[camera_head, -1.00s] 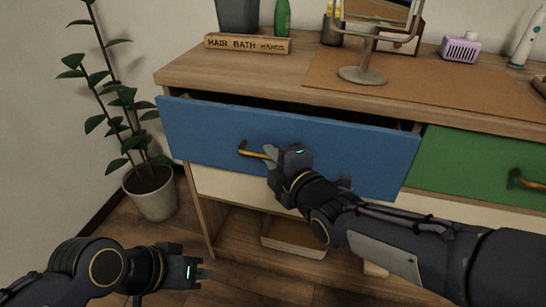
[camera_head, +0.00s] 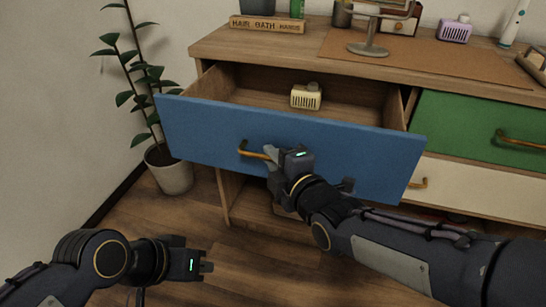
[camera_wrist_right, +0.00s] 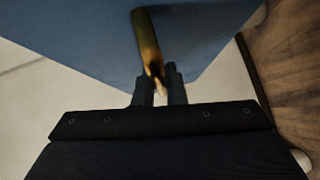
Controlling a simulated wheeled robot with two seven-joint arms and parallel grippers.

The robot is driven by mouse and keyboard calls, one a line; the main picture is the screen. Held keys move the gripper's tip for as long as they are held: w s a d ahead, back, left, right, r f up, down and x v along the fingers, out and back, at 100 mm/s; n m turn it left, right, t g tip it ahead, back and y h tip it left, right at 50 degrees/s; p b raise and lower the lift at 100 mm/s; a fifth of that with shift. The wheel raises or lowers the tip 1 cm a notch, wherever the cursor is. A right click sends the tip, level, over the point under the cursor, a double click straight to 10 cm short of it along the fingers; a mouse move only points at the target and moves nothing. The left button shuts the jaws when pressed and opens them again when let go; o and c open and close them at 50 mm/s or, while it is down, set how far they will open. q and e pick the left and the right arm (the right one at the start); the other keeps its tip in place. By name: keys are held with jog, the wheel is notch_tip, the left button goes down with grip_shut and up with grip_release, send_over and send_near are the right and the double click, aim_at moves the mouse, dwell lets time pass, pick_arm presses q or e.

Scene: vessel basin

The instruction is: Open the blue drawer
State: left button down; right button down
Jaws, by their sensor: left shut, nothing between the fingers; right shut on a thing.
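The blue drawer (camera_head: 200,128) is pulled well out of the wooden dresser, and its inside shows from above. Its brass handle (camera_head: 250,151) is on the front. My right gripper (camera_head: 270,156) is shut on the handle; in the right wrist view the fingers (camera_wrist_right: 160,90) close around the handle's end (camera_wrist_right: 147,45). Part of the handle is hidden by the gripper. My left gripper (camera_head: 207,266) is shut and empty, low over the floor at the lower left, away from the drawer.
A cream slotted object (camera_head: 305,97) lies inside the drawer. The green drawer (camera_head: 470,125) and a cream drawer (camera_head: 465,190) at the right are shut. A potted plant (camera_head: 170,172) stands left of the dresser. A sign block (camera_head: 267,24) and a mirror stand (camera_head: 368,48) are on top. Floor in front is clear.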

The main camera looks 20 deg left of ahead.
jog(key=c, duration=1.5)
grip_release()
jog(key=p+v, duration=0.3)
jog(key=v, duration=0.4)
jog(key=shift+s+d, duration=0.25)
jog(key=shift+s, duration=0.05)
